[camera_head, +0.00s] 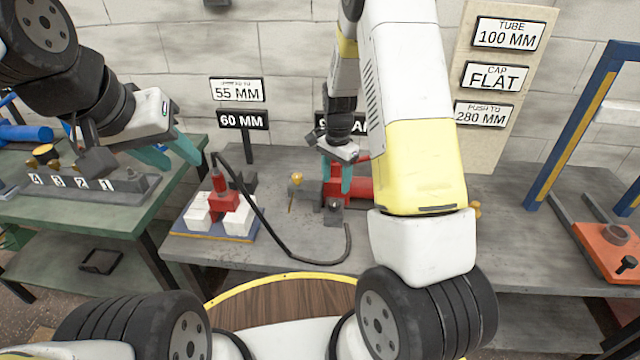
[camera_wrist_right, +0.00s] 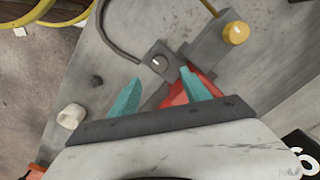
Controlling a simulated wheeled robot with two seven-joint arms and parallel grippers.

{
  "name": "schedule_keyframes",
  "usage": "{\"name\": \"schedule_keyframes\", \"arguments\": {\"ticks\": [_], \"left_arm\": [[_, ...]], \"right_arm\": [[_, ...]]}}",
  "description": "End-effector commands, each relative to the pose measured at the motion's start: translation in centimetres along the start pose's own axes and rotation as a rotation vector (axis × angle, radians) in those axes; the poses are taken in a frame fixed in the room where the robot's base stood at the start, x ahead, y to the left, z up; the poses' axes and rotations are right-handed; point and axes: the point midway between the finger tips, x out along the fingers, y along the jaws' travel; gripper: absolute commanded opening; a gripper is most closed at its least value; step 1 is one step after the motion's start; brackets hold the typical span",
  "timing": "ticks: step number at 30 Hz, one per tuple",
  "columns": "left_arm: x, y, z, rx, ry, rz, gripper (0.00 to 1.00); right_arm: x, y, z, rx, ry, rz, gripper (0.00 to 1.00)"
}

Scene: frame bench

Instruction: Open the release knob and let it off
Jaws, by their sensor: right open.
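My right gripper (camera_head: 335,173) hangs above the grey bench by a red cylinder (camera_head: 364,189). In the right wrist view its two teal fingers (camera_wrist_right: 160,78) are apart with nothing between them. Just beyond the fingertips is a dark grey block with a pale round spot (camera_wrist_right: 157,62); the block also shows in the head view (camera_head: 333,214). I cannot tell which part is the release knob. My left gripper (camera_head: 176,153) is open and empty, above the green bench's edge.
A black hose (camera_head: 270,233) curves across the bench from a red fitting (camera_head: 222,184) between white blocks (camera_head: 196,212). Signs (camera_head: 243,121) stand behind. An orange plate (camera_head: 608,246) under a blue frame (camera_head: 575,125) stands at the right.

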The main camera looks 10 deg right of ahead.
Motion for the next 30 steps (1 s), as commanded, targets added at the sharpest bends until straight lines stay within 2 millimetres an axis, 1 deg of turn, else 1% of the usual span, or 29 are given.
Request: {"name": "schedule_keyframes", "arguments": {"ticks": [5, 12, 15, 19, 26, 27, 29, 30], "left_arm": [[0.0, 0.0, 0.0, 0.000, 0.000, 0.000, 0.36], [0.0, 0.0, 0.0, 0.000, 0.000, 0.000, 0.36], [0.0, 0.0, 0.0, 0.000, 0.000, 0.000, 0.36], [0.0, 0.0, 0.0, 0.000, 0.000, 0.000, 0.36], [0.0, 0.0, 0.0, 0.000, 0.000, 0.000, 0.36], [0.0, 0.0, 0.0, 0.000, 0.000, 0.000, 0.36], [0.0, 0.0, 0.0, 0.000, 0.000, 0.000, 0.36], [0.0, 0.0, 0.0, 0.000, 0.000, 0.000, 0.36]], "right_arm": [[2.1, 0.1, 0.0, 0.004, -0.002, 0.006, 0.55], [6.0, 0.1, 0.0, 0.003, -0.002, 0.004, 0.55], [7.0, 0.1, 0.0, 0.002, -0.001, 0.003, 0.55], [7.7, 0.0, 0.0, 0.002, -0.001, 0.002, 0.55], [7.8, 0.0, 0.0, 0.002, -0.001, 0.001, 0.55], [7.8, 0.0, 0.0, 0.001, -0.001, 0.001, 0.54], [7.8, 0.0, 0.0, 0.001, -0.001, 0.001, 0.42], [7.8, 0.0, 0.0, 0.001, -0.001, 0.001, 0.34]]}}
